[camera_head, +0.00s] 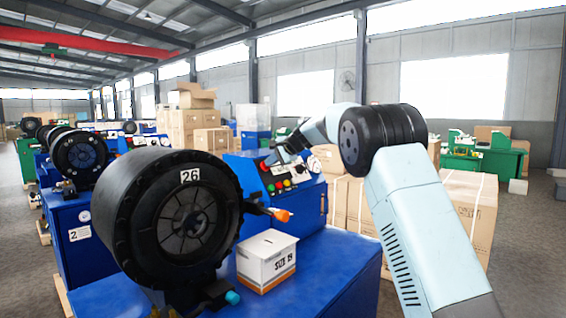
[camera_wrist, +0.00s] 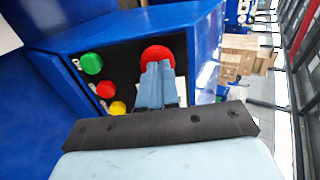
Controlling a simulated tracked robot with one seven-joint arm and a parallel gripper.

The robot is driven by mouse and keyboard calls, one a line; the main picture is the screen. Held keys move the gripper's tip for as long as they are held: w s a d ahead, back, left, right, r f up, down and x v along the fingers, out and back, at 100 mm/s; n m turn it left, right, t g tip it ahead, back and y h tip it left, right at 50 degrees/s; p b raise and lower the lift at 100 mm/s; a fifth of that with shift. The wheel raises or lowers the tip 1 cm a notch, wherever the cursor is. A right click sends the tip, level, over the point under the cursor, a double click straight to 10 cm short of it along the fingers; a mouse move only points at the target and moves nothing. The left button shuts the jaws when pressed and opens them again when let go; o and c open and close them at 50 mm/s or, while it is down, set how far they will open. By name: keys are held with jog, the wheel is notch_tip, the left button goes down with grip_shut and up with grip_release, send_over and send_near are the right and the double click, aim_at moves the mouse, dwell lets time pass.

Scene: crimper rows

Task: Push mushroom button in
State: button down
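The red mushroom button (camera_wrist: 156,53) is the large round red cap on the dark control panel, in the upper middle of the wrist view. In the head view the button (camera_head: 263,166) shows small at the panel's upper left. My gripper (camera_wrist: 157,67) has its two blue-grey fingers close together, with nothing seen between them. The fingertips overlap the button's lower part in the wrist view; I cannot tell whether they touch it. In the head view my gripper (camera_head: 272,160) reaches down to the panel beside the button. The button's lower edge is hidden behind the fingers.
The panel also has a green button (camera_wrist: 91,63), a smaller red button (camera_wrist: 105,89) and a yellow button (camera_wrist: 118,107). A big black crimper head (camera_head: 165,215) stands left of the panel. A white box (camera_head: 266,262) sits on the blue table. Cardboard boxes (camera_head: 465,205) stand at right.

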jog(key=shift+s+a+f, duration=0.15)
jog(key=shift+a+f, duration=0.3)
jog(key=shift+f, duration=0.1)
jog(key=w+r+v, duration=0.1)
jog(key=v, duration=1.4)
jog(key=s+d+n+h, duration=0.1)
jog(key=s+d+h, duration=0.1)
jog(key=s+d, duration=0.7)
jog(key=s+d+f+n+h, duration=0.2)
jog(key=s+d+f, duration=0.3)
jog(key=s, duration=0.9)
jog(key=s+d+f+n+g+h, duration=0.1)
jog(key=s+d+f, duration=0.4)
jog(key=s, duration=1)
jog(key=s+d+f+n+h, duration=0.3)
jog(key=s+d+f, duration=0.2)
jog(key=s, duration=1)
jog(key=shift+s+f+n+g+h, duration=0.2)
jog(key=shift+f+n+g+h, duration=0.15)
jog(key=shift+f, duration=0.4)
